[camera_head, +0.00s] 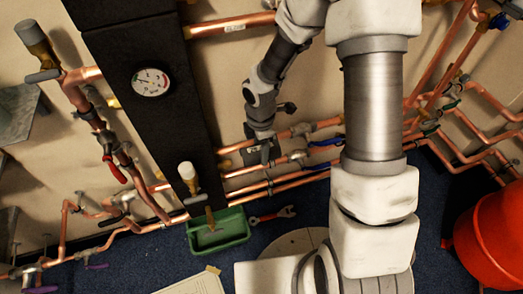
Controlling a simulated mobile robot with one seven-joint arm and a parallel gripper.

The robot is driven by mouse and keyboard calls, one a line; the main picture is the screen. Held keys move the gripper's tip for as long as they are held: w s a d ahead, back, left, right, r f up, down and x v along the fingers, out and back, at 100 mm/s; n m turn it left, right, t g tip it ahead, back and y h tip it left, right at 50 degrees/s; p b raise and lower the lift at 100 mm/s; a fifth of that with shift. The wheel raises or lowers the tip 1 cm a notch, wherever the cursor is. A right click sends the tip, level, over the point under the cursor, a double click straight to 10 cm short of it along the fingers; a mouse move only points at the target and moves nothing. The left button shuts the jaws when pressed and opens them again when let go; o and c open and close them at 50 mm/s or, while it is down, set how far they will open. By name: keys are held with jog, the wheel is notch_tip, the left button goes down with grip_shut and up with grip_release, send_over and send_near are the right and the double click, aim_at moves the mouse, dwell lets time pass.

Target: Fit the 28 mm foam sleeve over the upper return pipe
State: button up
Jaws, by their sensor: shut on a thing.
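My arm comes down from the top centre, and my gripper (262,146) is at the copper pipes right of the black vertical column. It is shut on a dark piece, which looks like the foam sleeve (254,156). The piece is small and partly hidden by the gripper. It is at a copper pipe (297,132); I cannot tell whether it is around the pipe or only beside it. Another copper pipe (235,25) with a white label runs from the column higher up. I cannot tell which pipe is the upper return.
The black column (135,60) carries a round gauge (150,82). A green tray (219,232), red-handled pliers or a wrench (272,215) and a pale board (190,284) lie on the blue floor. A red bucket (490,235) stands at right. Valves and pipes crowd both sides.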

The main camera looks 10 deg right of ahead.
jog(key=b, duration=0.2)
send_over(252, 141)
jog(key=shift+s+f, duration=0.1)
jog(key=shift+f, duration=0.85)
notch_tip(252, 141, down, 2)
jog(key=shift+f+b, duration=0.2)
jog(key=shift+b, duration=0.75)
jog(key=shift+f+b, duration=0.6)
jog(key=shift+f, duration=0.7)
jog(key=shift+f, duration=0.2)
jog(key=o, duration=1.4)
